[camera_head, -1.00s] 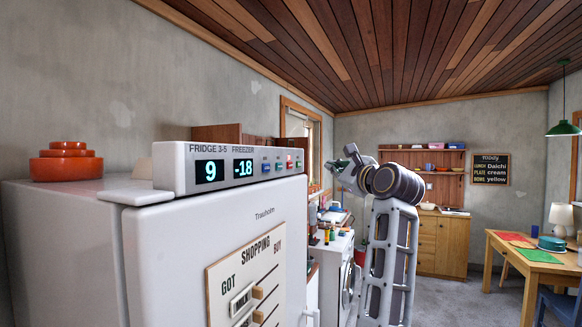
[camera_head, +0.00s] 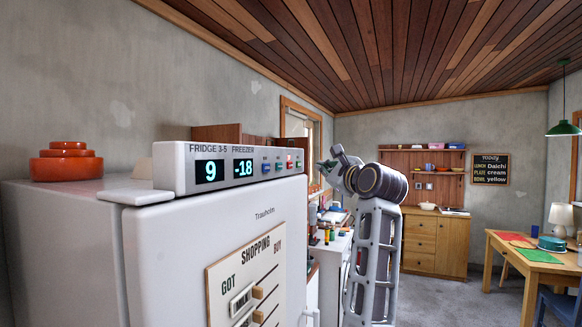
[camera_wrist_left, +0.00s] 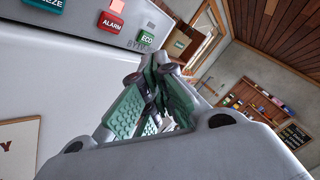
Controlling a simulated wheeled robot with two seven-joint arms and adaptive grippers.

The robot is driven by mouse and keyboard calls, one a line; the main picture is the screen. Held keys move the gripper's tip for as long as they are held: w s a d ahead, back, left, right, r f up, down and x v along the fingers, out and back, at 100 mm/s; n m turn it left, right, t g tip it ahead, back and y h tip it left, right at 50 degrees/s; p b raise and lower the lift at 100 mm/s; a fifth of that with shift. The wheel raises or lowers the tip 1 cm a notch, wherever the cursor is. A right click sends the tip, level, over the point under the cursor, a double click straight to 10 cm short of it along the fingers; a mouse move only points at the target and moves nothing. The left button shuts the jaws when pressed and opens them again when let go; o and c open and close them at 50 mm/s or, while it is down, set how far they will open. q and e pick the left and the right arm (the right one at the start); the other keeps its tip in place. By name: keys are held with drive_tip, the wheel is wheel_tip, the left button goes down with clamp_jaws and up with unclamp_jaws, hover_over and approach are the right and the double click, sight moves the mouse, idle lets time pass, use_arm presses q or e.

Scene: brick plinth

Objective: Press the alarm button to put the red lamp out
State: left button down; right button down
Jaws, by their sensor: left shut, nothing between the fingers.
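The fridge's control panel (camera_head: 222,175) shows 9 and -18 in the head view, with a row of small buttons at its right end. The red ALARM button (camera_wrist_left: 111,23) shows at the top of the left wrist view, with the lit red lamp (camera_wrist_left: 117,6) just above it. The lamp also shows in the head view (camera_head: 289,157). My left gripper (camera_head: 326,165) is shut and empty, just right of the panel's end. In the left wrist view, its green-padded fingertips (camera_wrist_left: 157,65) are below and right of the ALARM button, apart from it. My right gripper is out of view.
The green ECO button (camera_wrist_left: 147,39) is beside the ALARM button, nearer my fingers. An orange stacked dish (camera_head: 66,162) sits on the fridge top. A shopping board (camera_head: 246,285) hangs on the fridge door. A counter with bottles stands behind my arm.

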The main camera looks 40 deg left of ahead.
use_arm(q)
drive_tip(key=shift+s+a, duration=0.25)
drive_tip(key=shift+a, duration=0.7)
drive_tip(key=shift+s+a, duration=0.2)
drive_tip(key=shift+a, duration=0.8)
drive_tip(key=shift+s+a, duration=0.25)
drive_tip(key=shift+a, duration=0.7)
drive_tip(key=shift+s+a+b, duration=0.2)
drive_tip(key=shift+a+b, duration=0.1)
drive_tip(key=shift+a, duration=0.45)
idle(0.8)
drive_tip(key=shift+d, duration=0.1)
drive_tip(key=shift+w+d, duration=0.15)
drive_tip(key=shift+d, duration=0.5)
drive_tip(key=shift+w+d, duration=0.2)
drive_tip(key=shift+d, duration=0.6)
drive_tip(key=shift+w+d, duration=0.2)
drive_tip(key=shift+d, duration=0.65)
drive_tip(key=shift+w+d, duration=0.2)
drive_tip(key=shift+d, duration=0.6)
